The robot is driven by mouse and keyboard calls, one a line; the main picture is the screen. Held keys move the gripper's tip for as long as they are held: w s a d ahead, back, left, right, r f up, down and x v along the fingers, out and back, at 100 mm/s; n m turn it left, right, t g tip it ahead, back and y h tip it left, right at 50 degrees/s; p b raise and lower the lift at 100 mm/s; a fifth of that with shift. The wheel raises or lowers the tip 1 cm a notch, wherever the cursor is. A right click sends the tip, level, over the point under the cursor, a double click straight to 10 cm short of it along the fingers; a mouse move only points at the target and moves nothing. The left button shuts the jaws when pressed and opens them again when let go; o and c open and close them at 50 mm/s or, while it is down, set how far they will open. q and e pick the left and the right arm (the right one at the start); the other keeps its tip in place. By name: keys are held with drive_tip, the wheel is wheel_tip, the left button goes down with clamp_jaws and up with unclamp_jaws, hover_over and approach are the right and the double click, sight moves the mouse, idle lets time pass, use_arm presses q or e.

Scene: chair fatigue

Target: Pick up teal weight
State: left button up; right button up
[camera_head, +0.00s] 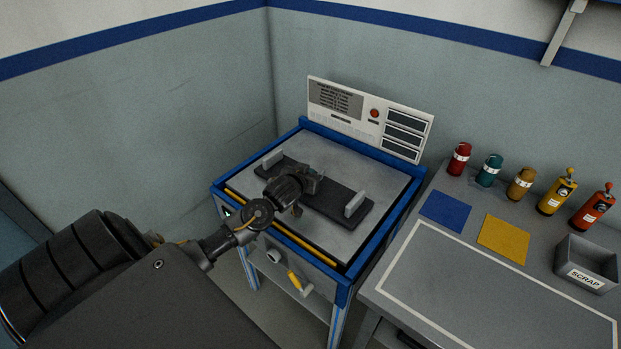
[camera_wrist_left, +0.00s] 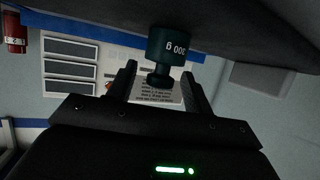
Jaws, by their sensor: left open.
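The knob lies between the two open fingers, with a visible gap on each side. In the head view my left gripper (camera_head: 306,187) is over the dark plate (camera_head: 325,203) on the blue-framed test stand (camera_head: 340,262). It hides the weight there, and I cannot pick the weight out in that view. My right gripper is not in view.
Two grey upright blocks (camera_head: 355,204) (camera_head: 272,158) stand on the plate. A white control panel (camera_head: 370,115) rises behind. On the grey bench at right are several coloured canisters, including a teal one (camera_head: 489,171), and a scrap bin (camera_head: 588,264). The outlined bench area (camera_head: 490,300) is clear.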

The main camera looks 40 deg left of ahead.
use_arm(q)
clamp_jaws()
idle(0.4)
drive_tip(key=shift+w+r, duration=0.1)
drive_tip(key=shift+r, duration=0.05)
drive_tip(key=shift+r, duration=0.25)
wheel_tip(320, 180, up, 3)
drive_tip(key=shift+f, duration=0.15)
drive_tip(key=w+r+v, duration=0.1)
drive_tip(key=v, duration=0.7)
drive_tip(key=d+r+v, duration=0.1)
drive_tip(key=r+v, duration=0.1)
drive_tip(key=v, duration=0.6)
drive_tip(key=shift+w+d+r, duration=0.15)
drive_tip(key=shift+r, duration=0.1)
